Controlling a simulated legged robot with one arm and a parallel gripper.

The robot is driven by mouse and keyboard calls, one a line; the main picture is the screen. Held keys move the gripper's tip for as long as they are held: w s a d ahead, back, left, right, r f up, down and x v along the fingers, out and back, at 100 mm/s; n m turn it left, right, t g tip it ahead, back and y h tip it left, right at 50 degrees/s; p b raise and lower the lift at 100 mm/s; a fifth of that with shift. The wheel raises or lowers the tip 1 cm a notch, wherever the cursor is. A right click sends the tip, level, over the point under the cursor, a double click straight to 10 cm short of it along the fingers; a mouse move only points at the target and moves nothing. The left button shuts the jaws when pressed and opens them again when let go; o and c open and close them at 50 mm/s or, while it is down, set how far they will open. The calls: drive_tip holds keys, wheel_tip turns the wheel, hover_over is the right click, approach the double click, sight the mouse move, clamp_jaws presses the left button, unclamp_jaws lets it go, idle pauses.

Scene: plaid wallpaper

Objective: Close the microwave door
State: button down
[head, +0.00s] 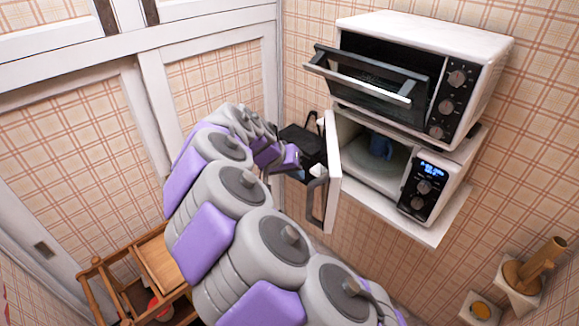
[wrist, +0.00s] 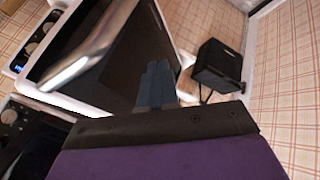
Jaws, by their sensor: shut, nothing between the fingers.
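In the head view my arm reaches the door's left side and the fingertips cannot be made out.
A white toaster oven (head: 440,40) sits above the microwave, with its glass door (head: 370,80) hanging open. A black box (wrist: 217,66) is near the wall beyond my gripper. A wooden rack (head: 140,275) stands at lower left. Wooden items (head: 525,270) are mounted at lower right.

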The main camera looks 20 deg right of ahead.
drive_tip(key=shift+s+d+f+b, duration=0.1)
drive_tip(key=shift+s+d+f, duration=0.15)
drive_tip(key=shift+d, duration=0.55)
drive_tip(key=shift+s+d+f+b, duration=0.15)
drive_tip(key=shift+s+d, duration=0.2)
drive_tip(key=shift+d, duration=0.4)
drive_tip(key=shift+s+d+f+b, duration=0.1)
drive_tip(key=shift+s+d+f, duration=0.15)
drive_tip(key=shift+d, duration=0.55)
